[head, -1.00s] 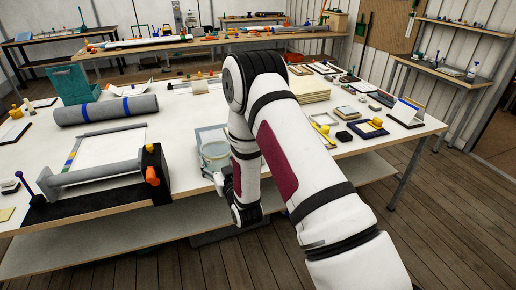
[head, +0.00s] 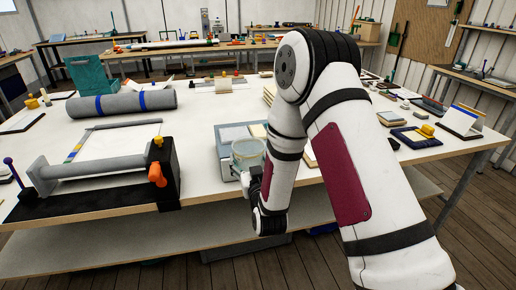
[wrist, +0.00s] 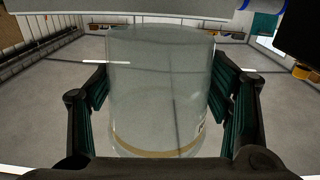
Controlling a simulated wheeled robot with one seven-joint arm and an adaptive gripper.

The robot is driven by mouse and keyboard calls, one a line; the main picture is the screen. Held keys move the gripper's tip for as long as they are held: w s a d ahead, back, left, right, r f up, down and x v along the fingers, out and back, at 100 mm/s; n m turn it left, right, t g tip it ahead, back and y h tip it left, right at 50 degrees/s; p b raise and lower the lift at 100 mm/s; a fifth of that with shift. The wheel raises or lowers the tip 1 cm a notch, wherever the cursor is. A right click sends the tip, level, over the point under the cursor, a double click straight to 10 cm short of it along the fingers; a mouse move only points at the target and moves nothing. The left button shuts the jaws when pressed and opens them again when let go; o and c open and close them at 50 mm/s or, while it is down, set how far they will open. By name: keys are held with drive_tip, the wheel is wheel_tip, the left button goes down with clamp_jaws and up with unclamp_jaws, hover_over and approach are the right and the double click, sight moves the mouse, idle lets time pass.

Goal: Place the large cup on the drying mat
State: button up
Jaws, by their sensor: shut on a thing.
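The large cup (wrist: 158,95) is a clear, see-through vessel with a thin yellowish band near its base. In the wrist view it stands between the two dark green finger pads of my gripper (wrist: 160,98), which is shut on its sides. In the head view the cup (head: 248,152) appears upright at the table's front edge, in front of a pale grey-blue flat-topped box. Whether it touches the box or table cannot be told. My gripper is mostly hidden by my arm there. I cannot pick out the drying mat with certainty.
The white table (head: 205,110) holds a grey roll with blue bands (head: 122,104), a black-ended roller frame (head: 100,172) at left and the grey-blue box (head: 227,133). A dark blue tray (head: 416,138) lies at right. Bare tabletop shows between roll and box.

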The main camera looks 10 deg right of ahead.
drive_tip(key=w+a+r, duration=0.5)
drive_tip(key=a+r, duration=0.1)
drive_tip(key=a, duration=0.1)
drive_tip(key=w+d, duration=0.2)
drive_tip(key=d, duration=0.1)
drive_tip(key=w+d, duration=0.3)
drive_tip(key=d, duration=0.1)
drive_tip(key=w+d+f, duration=0.1)
drive_tip(key=w+d, duration=0.1)
drive_tip(key=d, duration=0.2)
drive_tip(key=shift+w+d, duration=0.15)
drive_tip(key=shift+w, duration=0.1)
drive_tip(key=shift+w+d+f, duration=0.4)
drive_tip(key=shift+d, duration=0.25)
drive_tip(key=shift+f, duration=1.4)
drive_tip(key=shift+f, duration=0.1)
drive_tip(key=o, duration=1.1)
drive_tip(key=shift+a+f, duration=0.1)
drive_tip(key=shift+o, duration=0.2)
